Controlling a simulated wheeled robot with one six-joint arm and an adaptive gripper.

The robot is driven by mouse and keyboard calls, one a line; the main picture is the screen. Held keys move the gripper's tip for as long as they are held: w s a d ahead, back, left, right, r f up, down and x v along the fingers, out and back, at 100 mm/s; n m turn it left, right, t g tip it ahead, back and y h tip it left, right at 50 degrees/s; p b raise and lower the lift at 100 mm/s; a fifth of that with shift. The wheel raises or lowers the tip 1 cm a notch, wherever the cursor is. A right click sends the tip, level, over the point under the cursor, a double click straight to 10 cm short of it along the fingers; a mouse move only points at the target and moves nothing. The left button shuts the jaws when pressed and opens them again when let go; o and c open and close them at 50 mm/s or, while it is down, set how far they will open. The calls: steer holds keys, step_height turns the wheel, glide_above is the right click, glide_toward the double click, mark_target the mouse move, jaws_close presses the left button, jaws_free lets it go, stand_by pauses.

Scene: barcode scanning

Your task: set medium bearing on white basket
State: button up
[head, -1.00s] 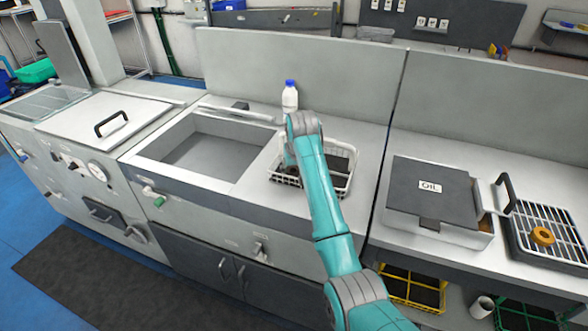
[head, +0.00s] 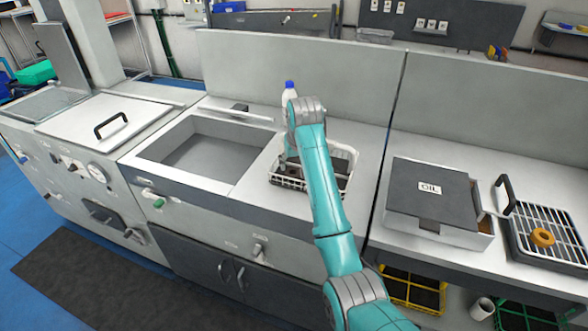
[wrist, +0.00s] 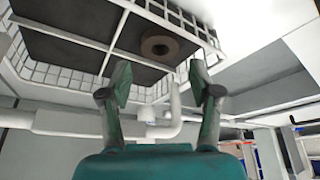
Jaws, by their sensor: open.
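The white basket (head: 287,183) stands on the counter right of the sink, with a dark floor and a wire-grid wall; my arm hides part of it. A brown ring-shaped bearing (wrist: 160,46) lies flat on the dark floor inside the white basket (wrist: 62,73) in the wrist view. My gripper (wrist: 159,82) is open with nothing between its fingers, apart from the bearing. In the head view my arm mostly hides the gripper over the basket. An orange ring (head: 543,237) lies on the rack at the right; I cannot tell its size class.
A white bottle with a blue cap (head: 289,91) stands behind the basket. The empty sink (head: 208,150) is to the left. The closed oil box (head: 428,190) and the wire rack (head: 550,258) are on the right counter. A back panel (head: 330,75) rises behind.

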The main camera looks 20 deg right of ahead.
steer(key=v, duration=0.6)
steer(key=shift+r, duration=0.35)
steer(key=shift+s, duration=0.2)
